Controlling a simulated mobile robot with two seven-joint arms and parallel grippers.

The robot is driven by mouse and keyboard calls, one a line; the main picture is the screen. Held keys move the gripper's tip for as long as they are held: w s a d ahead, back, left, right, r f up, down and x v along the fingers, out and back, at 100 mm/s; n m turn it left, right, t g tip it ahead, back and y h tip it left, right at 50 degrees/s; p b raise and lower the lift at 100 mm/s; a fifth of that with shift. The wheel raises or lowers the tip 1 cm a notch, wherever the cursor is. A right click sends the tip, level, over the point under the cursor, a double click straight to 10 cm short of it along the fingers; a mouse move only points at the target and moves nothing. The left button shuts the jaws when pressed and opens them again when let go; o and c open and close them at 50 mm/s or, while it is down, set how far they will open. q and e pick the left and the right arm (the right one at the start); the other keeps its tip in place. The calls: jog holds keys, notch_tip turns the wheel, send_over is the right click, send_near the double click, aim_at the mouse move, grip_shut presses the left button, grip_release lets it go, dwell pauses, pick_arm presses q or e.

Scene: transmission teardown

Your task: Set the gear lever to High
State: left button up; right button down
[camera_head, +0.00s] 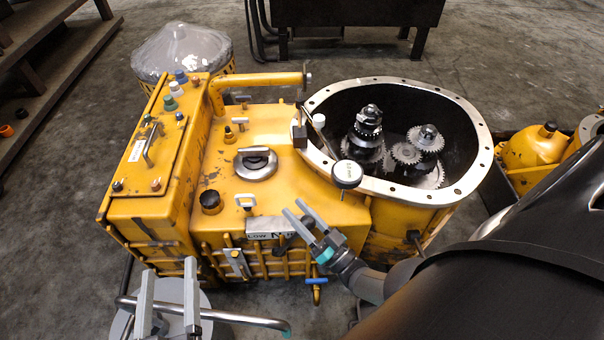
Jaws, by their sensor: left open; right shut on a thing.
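The yellow transmission housing (325,185) stands in the middle of the head view. On its front upper edge is a light label plate (262,228) that reads LOW and N; its right part is hidden by my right gripper. A dark piece of the gear lever (282,243) shows just below the plate, by the N. My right gripper (293,207) is at the plate, shut on the gear lever, whose grasped part is mostly hidden. My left gripper (169,268) is open and empty at the lower left, in front of the housing.
The open round bell housing (470,115) with several gears stands at right. A dial gauge (347,174) stands close behind my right gripper. A curved metal handle (240,318) lies in front, near my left gripper. A wrapped drum (180,50) stands at the back left.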

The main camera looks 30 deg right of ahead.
jog(key=shift+w+d, duration=0.1)
jog(key=shift+c, duration=1.8)
grip_release()
pick_arm(q)
jog(key=shift+a, duration=0.1)
pick_arm(e)
jog(key=shift+v, duration=1.4)
pick_arm(q)
jog(key=shift+w+a+f+g+p, duration=0.2)
jog(key=shift+w+f+g+p, duration=0.1)
jog(key=shift+f+g, duration=0.25)
pick_arm(e)
jog(key=s+d, duration=0.2)
jog(key=s, duration=1)
pick_arm(q)
jog(key=shift+r, duration=0.1)
